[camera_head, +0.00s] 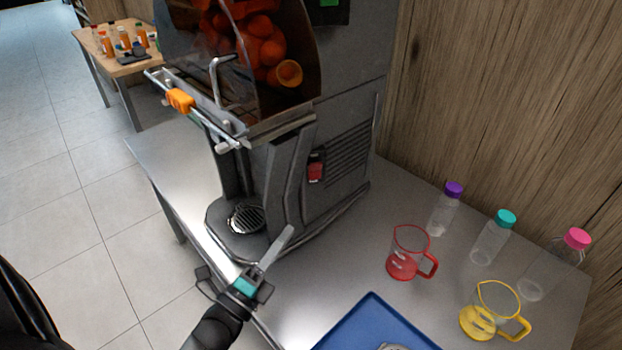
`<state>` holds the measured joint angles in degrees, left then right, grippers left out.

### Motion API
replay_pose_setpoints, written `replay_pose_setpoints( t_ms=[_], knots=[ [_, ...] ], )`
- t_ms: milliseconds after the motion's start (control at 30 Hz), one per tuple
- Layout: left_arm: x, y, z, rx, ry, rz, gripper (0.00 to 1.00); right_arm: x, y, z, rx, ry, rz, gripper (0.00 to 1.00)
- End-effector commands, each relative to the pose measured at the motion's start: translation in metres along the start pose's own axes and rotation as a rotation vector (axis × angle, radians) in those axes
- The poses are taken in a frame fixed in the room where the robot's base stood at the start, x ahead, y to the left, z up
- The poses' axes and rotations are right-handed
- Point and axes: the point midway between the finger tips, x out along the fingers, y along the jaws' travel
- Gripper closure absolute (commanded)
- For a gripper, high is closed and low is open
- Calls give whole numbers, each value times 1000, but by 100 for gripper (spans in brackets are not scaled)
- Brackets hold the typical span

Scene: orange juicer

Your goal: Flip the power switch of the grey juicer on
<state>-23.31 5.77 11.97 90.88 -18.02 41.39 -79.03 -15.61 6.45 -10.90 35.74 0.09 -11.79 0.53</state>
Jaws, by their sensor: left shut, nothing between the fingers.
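The grey juicer (345,100) stands on the metal table, with oranges (262,45) behind its clear cover. A red power switch (316,167) sits on its side panel, left of the vent slots. I cannot tell which way the switch is set. My left gripper (286,238) is in front of the juicer, low over the table's front edge. Its fingers are shut with nothing between them. It is apart from the switch, below and to the left of it. My right gripper is not in view.
A red jug (407,262), a yellow jug (480,322) and bottles with purple (453,189), teal (505,218) and pink caps (577,238) stand at right. A blue tray (350,332) lies at front. A wooden wall (500,90) rises behind. The table (345,240) is clear beside the juicer.

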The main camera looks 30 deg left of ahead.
Motion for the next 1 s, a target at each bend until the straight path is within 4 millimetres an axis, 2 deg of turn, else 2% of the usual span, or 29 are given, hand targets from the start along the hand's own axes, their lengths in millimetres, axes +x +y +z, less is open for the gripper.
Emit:
replay_pose_setpoints(
  t_ms=[267, 767, 1000],
  knots=[
    [9, 0, 0, -2, 0, -2, 100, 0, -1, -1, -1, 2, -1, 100],
    [101, 0, 0, -1, 0, -3, 100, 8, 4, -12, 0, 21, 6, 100],
    [124, 1, 23, 0, 0, 0, 100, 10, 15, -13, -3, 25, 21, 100]
  ],
)
